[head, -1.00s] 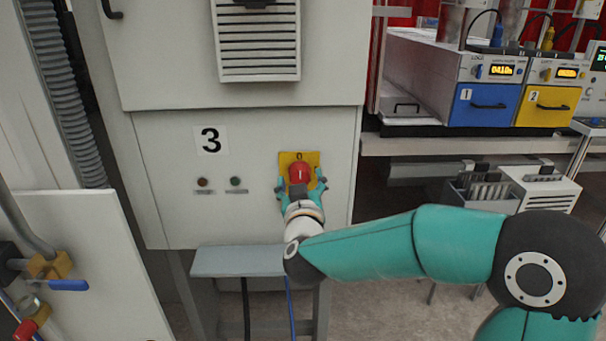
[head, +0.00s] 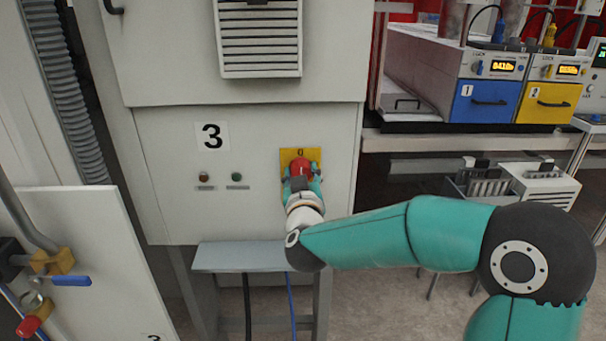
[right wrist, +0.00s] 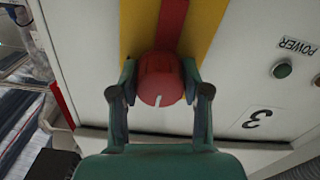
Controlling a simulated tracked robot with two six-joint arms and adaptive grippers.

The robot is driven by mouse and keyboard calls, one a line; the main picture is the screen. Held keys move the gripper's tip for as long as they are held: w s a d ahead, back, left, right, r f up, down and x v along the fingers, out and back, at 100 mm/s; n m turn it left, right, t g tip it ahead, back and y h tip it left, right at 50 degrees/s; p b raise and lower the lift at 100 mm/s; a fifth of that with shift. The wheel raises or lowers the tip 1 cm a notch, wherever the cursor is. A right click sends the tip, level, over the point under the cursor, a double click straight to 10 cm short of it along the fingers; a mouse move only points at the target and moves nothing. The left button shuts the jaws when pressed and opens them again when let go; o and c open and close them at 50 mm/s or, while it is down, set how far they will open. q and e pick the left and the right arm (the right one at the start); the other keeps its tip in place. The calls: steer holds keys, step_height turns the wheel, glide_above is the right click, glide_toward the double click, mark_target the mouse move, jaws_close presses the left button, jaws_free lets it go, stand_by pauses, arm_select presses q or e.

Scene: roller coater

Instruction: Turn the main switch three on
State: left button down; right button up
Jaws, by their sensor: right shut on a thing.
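The main switch three is a red rotary knob (head: 301,167) on a yellow plate (head: 287,160), low on the pale cabinet marked 3. In the right wrist view the red knob (right wrist: 160,80) has a white mark at its lower edge, and a red bar runs up from it over the yellow plate (right wrist: 138,30). My right gripper (head: 303,178) is at the knob. In the right wrist view its fingers (right wrist: 161,88) are shut on the knob from both sides. The fingers hide part of the knob's sides. My left gripper is not in view.
A grey ledge (head: 240,257) juts out below the cabinet. A white panel with pipes and valves (head: 68,281) stands at lower left. A bench with blue and yellow units (head: 485,103) is at right.

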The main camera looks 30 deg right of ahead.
steer(key=shift+f+m+b, duration=0.2)
steer(key=shift+m+b, duration=1.5)
steer(key=shift+b, duration=0.05)
steer(key=m+b, duration=0.3)
steer(key=m, duration=0.1)
steer(key=shift+m+b, duration=0.3)
steer(key=m+b, duration=0.3)
steer(key=m, duration=0.2)
steer(key=shift+b, duration=0.35)
steer(key=shift+m+b, duration=1.3)
steer(key=shift+m, duration=1.2)
steer(key=o, duration=1.1)
steer(key=shift+r, duration=0.1)
steer(key=shift+o, duration=0.2)
steer(key=shift+r, duration=0.1)
